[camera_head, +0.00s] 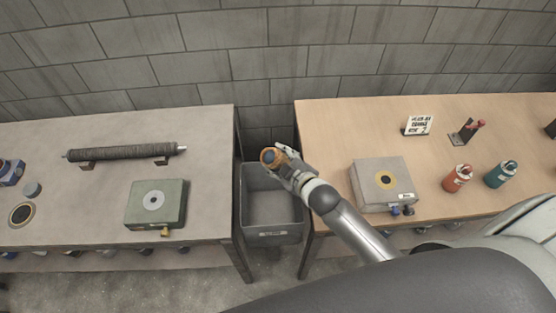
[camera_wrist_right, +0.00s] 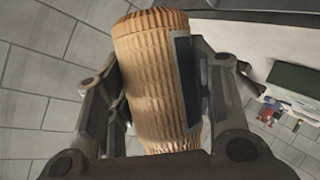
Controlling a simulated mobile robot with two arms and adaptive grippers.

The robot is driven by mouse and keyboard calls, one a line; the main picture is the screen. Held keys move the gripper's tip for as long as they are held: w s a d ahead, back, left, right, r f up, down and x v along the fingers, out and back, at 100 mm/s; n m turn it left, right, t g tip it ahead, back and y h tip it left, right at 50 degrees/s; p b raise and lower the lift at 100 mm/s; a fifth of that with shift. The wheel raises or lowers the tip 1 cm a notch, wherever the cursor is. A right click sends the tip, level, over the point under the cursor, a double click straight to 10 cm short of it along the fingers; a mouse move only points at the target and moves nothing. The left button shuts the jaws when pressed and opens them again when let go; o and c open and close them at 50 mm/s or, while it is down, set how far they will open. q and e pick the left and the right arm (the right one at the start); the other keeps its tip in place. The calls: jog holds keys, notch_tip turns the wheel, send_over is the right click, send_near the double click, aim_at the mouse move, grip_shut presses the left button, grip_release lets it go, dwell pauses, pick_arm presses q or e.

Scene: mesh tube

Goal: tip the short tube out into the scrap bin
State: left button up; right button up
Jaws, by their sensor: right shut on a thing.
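My right gripper (camera_head: 285,166) is over the scrap bin (camera_head: 272,231), a grey open box on the floor between the two tables. It is shut on a short tan ribbed tube (camera_wrist_right: 154,78), with a finger on each side of it in the right wrist view. The tube (camera_head: 269,157) also shows in the head view, at the tip of the gripper above the bin's back part. A dark rectangular patch shows on the tube's side. The visible part of the bin's inside looks empty; the arm hides its right back part. My left gripper is out of view.
The left table (camera_head: 100,218) holds a long dark roll (camera_head: 125,150) on brackets and a green box (camera_head: 156,203). The right table (camera_head: 330,128) holds a beige box (camera_head: 383,184), a sign (camera_head: 418,125), a red bottle (camera_head: 458,178) and a teal bottle (camera_head: 501,174). Table edges flank the bin.

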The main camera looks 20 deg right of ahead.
aim_at(285, 161)
jog(key=f+n+h+b, duration=0.1)
jog(key=b, duration=0.1)
jog(key=d+n+b, duration=0.1)
jog(key=b, duration=0.1)
jog(key=shift+w+f+t+h, duration=0.2)
jog(key=shift+f+t+h, duration=0.1)
jog(key=shift+f+h, duration=0.1)
jog(key=d+f+n+h+b, duration=0.1)
jog(key=n+b, duration=0.1)
jog(key=b, duration=0.2)
jog(key=shift+w+t, duration=0.1)
jog(key=shift+t, duration=0.3)
jog(key=n+b, duration=0.1)
jog(key=b, duration=0.2)
jog(key=n+t+h+b, duration=0.1)
jog(key=b, duration=0.1)
jog(key=f+n+h+b, duration=0.1)
jog(key=b, duration=0.2)
jog(key=shift+d+n+t+b, duration=0.25)
jog(key=shift+n+t+b, duration=0.05)
jog(key=shift+a+r+n+t+h+b, duration=0.25)
jog(key=shift+r+n+t+b, duration=0.35)
jog(key=shift+n, duration=0.5)
jog(key=shift+r+n+h, duration=0.35)
jog(key=shift+r+n, duration=0.3)
jog(key=shift+n, duration=0.05)
